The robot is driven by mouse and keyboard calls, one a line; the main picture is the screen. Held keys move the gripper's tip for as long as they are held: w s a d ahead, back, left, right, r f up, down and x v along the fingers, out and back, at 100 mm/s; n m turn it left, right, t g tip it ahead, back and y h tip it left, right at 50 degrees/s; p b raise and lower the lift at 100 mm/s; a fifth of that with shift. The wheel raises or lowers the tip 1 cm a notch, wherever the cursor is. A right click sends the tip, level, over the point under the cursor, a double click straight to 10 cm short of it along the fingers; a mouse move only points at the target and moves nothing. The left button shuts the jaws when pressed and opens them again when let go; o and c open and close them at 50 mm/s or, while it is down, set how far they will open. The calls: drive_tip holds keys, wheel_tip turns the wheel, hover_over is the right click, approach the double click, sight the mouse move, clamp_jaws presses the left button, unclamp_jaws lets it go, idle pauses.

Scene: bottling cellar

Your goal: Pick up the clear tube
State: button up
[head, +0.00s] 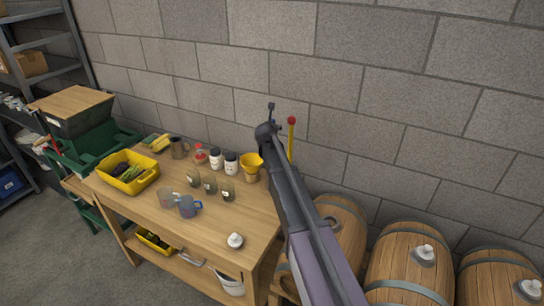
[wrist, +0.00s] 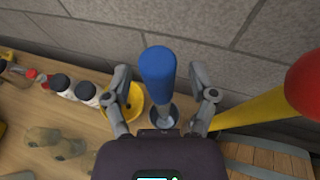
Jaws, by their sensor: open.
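An upright tube with a blue top (wrist: 158,68) shows in the wrist view, its pale grey, see-through-looking lower part (wrist: 161,103) narrowing away below the top. A dark round rim surrounds its lower end, and I cannot tell what that rim belongs to. My gripper (wrist: 163,88) is open, with one finger on each side of the tube and a visible gap to both.
A yellow funnel (head: 250,161) stands close beside, left of the tube in the wrist view. A yellow rod (wrist: 250,108) with a red ball end (wrist: 305,85) rises at right. Jars (head: 216,158), mugs (head: 188,206) and a yellow crate (head: 128,185) occupy the bench (head: 150,215); barrels (head: 408,265) stand right.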

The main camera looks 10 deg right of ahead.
clamp_jaws()
idle(0.3)
drive_tip(key=shift+r, duration=0.2)
wheel_tip(320, 180, up, 18)
drive_tip(key=p, duration=1.8)
drive_tip(key=shift+f, duration=0.2)
drive_tip(key=shift+r, duration=0.1)
idle(0.4)
